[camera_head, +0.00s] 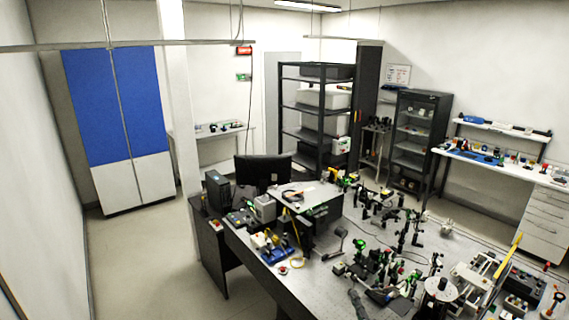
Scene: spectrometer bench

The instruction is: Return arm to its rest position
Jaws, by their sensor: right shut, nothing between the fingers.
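My right gripper (356,298) shows small and dark at the bottom edge, right of centre, over the front part of the optical bench (325,280). Its fingers look shut with nothing between them. The rest of that arm is cut off by the frame's lower edge. My left gripper does not show.
Black posts and optics mounts (385,205) crowd the bench. A white round-topped device (440,288) stands right of the gripper. A monitor (262,172) stands behind the bench's left end. The floor (145,265) at left is clear, before a blue-and-white cabinet (115,105).

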